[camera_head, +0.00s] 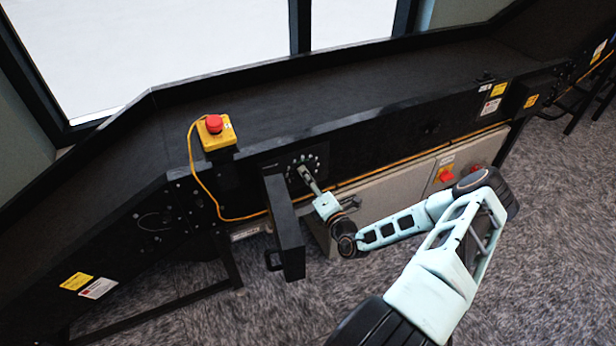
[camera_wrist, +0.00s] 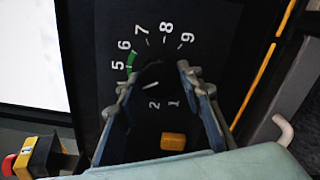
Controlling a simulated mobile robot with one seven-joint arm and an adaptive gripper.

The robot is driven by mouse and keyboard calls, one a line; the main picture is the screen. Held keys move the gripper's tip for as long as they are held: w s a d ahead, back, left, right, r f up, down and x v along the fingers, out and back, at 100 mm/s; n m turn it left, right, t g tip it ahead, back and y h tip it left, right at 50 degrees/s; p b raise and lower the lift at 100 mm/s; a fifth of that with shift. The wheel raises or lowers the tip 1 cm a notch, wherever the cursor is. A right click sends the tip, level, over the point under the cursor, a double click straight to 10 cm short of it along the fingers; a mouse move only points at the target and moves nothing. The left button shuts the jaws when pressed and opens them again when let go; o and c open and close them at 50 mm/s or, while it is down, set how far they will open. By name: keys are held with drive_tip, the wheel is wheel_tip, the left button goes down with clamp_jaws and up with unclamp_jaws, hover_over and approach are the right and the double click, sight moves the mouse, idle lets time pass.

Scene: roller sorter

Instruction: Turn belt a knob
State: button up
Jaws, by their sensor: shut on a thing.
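The belt knob (camera_wrist: 150,74) is black and hard to make out against its black dial panel. White numbers run round it, 1 and 2 below and 5 to 9 above, with a green mark near 5 and 6. A short white line shows by the knob, below its middle. My gripper (camera_wrist: 157,76) has one finger on each side of the knob and is shut on it. In the head view my gripper (camera_head: 304,172) reaches the dial panel on the conveyor's side. The knob is hidden behind the fingers there.
An orange button (camera_wrist: 172,141) sits below the dial. A yellow box with a red stop button (camera_head: 215,125) stands on the conveyor edge to the left. A black hinged panel (camera_head: 285,230) juts out just left of my gripper. Grey cabinets (camera_head: 400,190) stand underneath.

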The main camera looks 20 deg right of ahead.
drive_tip(key=shift+a, duration=0.1)
drive_tip(key=shift+f, duration=0.1)
idle(0.3)
drive_tip(key=o, duration=1.2)
drive_tip(key=shift+c, duration=0.2)
drive_tip(key=s, duration=1.2)
drive_tip(key=shift+d, duration=0.25)
